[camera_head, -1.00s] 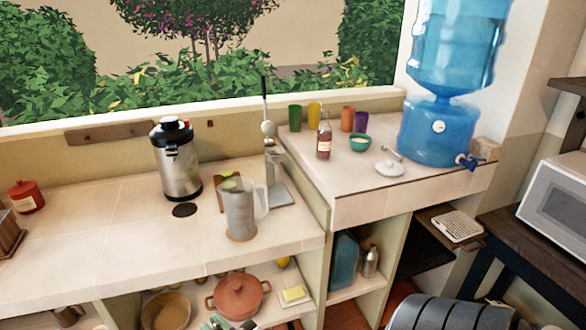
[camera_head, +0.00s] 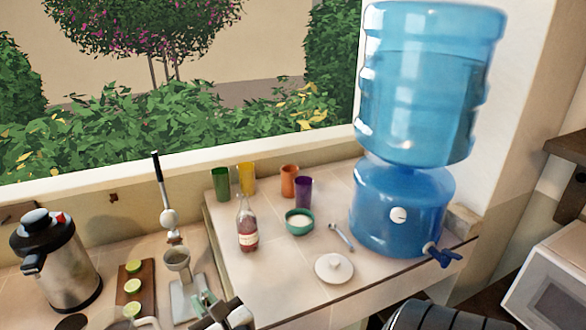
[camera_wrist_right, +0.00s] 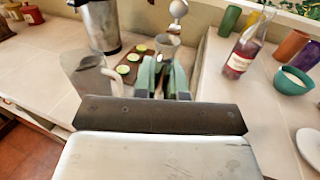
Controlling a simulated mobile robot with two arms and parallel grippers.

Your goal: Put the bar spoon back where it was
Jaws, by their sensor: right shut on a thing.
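My right gripper (camera_head: 222,310) is at the bottom edge of the head view, over the counter in front of the citrus press. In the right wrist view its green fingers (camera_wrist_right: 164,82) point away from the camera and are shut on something. The held thing is hidden, and I cannot make out a bar spoon in it. A small metal utensil (camera_head: 341,237), perhaps a spoon, lies on the raised counter between the green bowl (camera_head: 299,222) and the water dispenser. My left gripper is not in view.
The press (camera_head: 185,290), lime board (camera_head: 134,290), flask (camera_head: 55,258) and clear pitcher (camera_wrist_right: 90,82) stand close by.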

